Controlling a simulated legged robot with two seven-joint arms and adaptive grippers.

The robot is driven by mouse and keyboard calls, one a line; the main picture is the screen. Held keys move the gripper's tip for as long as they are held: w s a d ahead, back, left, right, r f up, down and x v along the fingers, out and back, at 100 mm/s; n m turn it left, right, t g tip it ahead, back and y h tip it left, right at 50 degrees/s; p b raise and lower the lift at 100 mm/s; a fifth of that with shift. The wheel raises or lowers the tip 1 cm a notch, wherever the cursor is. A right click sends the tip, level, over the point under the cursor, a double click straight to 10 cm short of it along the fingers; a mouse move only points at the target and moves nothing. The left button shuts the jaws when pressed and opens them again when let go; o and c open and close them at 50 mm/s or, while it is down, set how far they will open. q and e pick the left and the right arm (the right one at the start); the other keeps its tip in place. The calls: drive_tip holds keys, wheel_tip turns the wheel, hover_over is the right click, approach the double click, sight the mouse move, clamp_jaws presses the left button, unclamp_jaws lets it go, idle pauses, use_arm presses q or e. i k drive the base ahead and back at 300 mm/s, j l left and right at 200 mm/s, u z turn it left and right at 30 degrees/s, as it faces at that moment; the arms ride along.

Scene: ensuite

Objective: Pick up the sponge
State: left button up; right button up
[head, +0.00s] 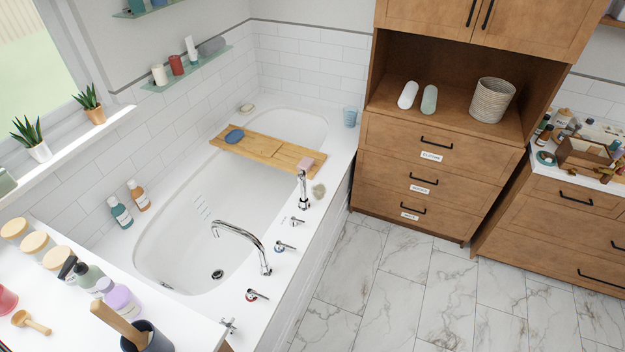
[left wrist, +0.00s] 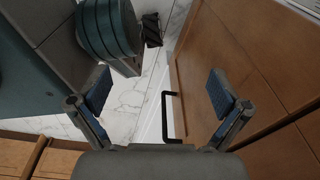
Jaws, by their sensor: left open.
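A small beige-green, rough-looking lump (head: 318,190) that looks like a sponge lies on the white bath rim, beside the right end of the wooden bath tray (head: 262,149). A blue oval item (head: 234,136) sits on the tray's left part, and a pink block (head: 306,163) sits on its right end. Both are too small to identify surely. My left gripper (left wrist: 158,90) shows only in the left wrist view, open and empty, with wooden cabinet fronts and marble floor beyond it. No sponge shows in that view. My right gripper is not in view.
Chrome taps, including a curved spout (head: 243,240), stand along the bath's right rim. A wooden cabinet (head: 437,170) with black handles stands behind. A counter with jars and bottles (head: 120,297) is at lower left. The marble floor (head: 400,290) right of the bath is clear.

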sight(307, 163)
drive_tip(key=i+l, duration=1.3)
drive_tip(key=k+l+z, duration=0.05)
